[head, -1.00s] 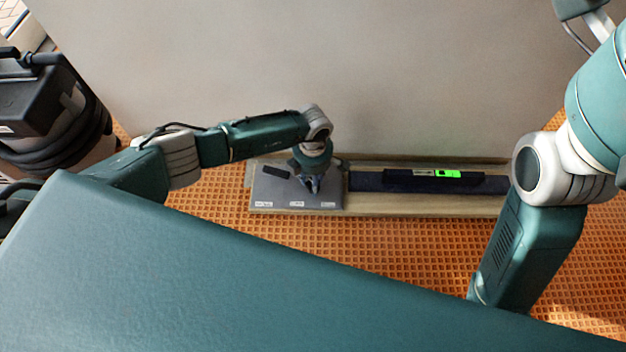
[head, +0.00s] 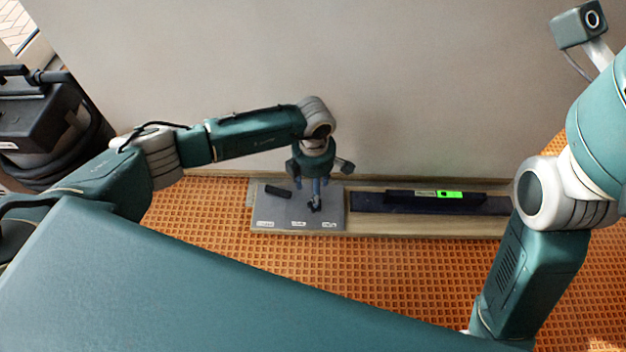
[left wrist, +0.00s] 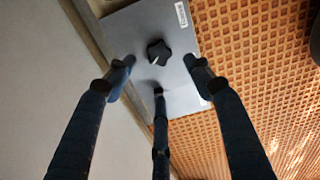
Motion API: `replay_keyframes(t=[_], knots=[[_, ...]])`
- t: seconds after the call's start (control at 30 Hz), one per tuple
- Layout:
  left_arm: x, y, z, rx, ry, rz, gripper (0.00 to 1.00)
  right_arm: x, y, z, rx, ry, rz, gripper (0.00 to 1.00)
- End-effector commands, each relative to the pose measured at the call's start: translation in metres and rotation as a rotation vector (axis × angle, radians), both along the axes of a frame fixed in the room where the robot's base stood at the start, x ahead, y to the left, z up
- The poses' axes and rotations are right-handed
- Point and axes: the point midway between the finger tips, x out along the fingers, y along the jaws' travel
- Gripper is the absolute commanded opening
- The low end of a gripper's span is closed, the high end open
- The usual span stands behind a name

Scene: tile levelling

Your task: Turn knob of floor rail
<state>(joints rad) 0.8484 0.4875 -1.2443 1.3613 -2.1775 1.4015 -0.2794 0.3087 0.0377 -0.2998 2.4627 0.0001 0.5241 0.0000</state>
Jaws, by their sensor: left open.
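The floor rail is a wooden board (head: 420,228) along the wall with a grey plate (head: 265,213) at its left end. A black star-shaped knob (left wrist: 158,52) stands on the plate in the left wrist view; in the head view it is a small dark shape (head: 315,205). My left gripper (head: 313,187) is over the plate, fingers pointing down. In the left wrist view its fingers (left wrist: 160,78) are spread and empty, and the knob shows beyond and between them, apparently untouched. My right gripper is out of view; only my right arm shows at the right.
The wall (head: 400,90) rises close behind. A black machine (head: 40,125) stands at the left. Orange floor in front is clear.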

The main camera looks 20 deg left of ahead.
Motion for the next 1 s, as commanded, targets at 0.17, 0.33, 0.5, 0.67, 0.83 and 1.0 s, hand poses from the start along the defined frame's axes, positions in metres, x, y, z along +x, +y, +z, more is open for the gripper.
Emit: replay_keyframes(t=[0.17,0.33,0.5,0.67,0.83,1.0], knots=[[0.0,0.001,0.027,0.0,-0.001,0.0,0.53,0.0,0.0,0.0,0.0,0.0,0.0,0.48],[0.0,0.001,0.037,0.001,0.0,0.002,0.53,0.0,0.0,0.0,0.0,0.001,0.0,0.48],[0.0,0.001,0.037,0.001,0.0,0.002,0.53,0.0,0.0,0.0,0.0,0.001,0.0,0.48],[0.0,0.001,0.037,0.001,0.0,0.001,0.53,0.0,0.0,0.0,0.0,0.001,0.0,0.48],[0.0,0.001,0.037,0.001,0.0,0.001,0.53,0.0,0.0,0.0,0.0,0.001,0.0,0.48],[-0.009,-0.027,0.034,-0.081,0.007,-0.002,0.53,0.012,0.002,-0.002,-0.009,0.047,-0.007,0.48]])
